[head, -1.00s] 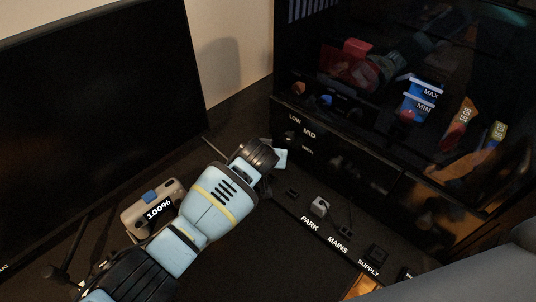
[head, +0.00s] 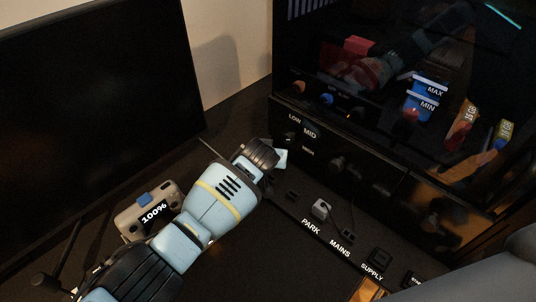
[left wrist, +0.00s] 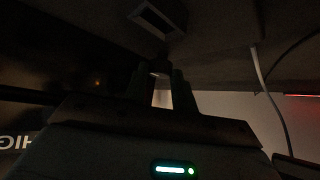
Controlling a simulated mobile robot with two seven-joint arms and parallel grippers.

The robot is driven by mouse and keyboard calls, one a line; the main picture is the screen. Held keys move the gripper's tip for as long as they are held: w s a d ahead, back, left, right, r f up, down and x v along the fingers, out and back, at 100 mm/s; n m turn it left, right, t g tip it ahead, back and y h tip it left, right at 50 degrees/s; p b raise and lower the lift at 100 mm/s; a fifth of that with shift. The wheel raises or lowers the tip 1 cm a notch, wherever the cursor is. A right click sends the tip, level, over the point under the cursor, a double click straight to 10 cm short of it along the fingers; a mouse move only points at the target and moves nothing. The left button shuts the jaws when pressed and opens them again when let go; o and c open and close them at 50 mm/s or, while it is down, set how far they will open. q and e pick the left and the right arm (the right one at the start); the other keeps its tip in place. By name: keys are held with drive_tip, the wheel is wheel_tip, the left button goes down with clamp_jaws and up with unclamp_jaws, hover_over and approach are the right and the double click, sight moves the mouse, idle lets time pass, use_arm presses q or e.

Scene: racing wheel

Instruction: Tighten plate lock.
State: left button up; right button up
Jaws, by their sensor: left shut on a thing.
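My left gripper (head: 280,156) reaches from the lower left to the dark panel, near the LOW, MID, HIGH labels; the wrist hides most of its fingers in the head view. In the left wrist view its two dark fingers (left wrist: 160,88) stand close together, shut on a small dark knob (left wrist: 160,63) under a dark overhanging surface. The knob may be the plate lock; it is too dim to be sure. My right gripper is not in view.
A dark panel with labels PARK, MAINS and SUPPLY (head: 372,273) and small switches lies to the right. A glossy black screen (head: 440,60) rises behind it. A black monitor (head: 90,130) stands left.

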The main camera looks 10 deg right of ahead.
use_arm(q)
drive_tip(key=shift+a+m, duration=0.1)
drive_tip(key=shift+m, duration=0.3)
drive_tip(key=shift+c, duration=0.4)
drive_tip(key=shift+f+m+h, duration=0.1)
drive_tip(key=shift+m+h, duration=0.2)
drive_tip(key=shift+h, duration=0.1)
drive_tip(key=shift+w+a+m+g+h, duration=0.1)
drive_tip(key=shift+a+m+g+h, duration=0.05)
drive_tip(key=shift+m+g+h, duration=0.35)
drive_tip(key=m+b, duration=0.1)
drive_tip(key=m+g+h+b, duration=0.1)
drive_tip(key=m, duration=0.1)
drive_tip(key=shift+w+a+f+g+h, duration=0.1)
drive_tip(key=shift+w+f+g+h, duration=0.05)
drive_tip(key=shift+f+g+h, duration=0.15)
drive_tip(key=shift+r+m+g+b, duration=0.1)
drive_tip(key=shift+m+g+b, duration=0.3)
drive_tip(key=shift+b, duration=0.5)
drive_tip(key=shift+w+a+r+m+g+h+b, duration=0.15)
drive_tip(key=shift+m+g+h+b, duration=0.15)
drive_tip(key=shift+m+h+b, duration=0.35)
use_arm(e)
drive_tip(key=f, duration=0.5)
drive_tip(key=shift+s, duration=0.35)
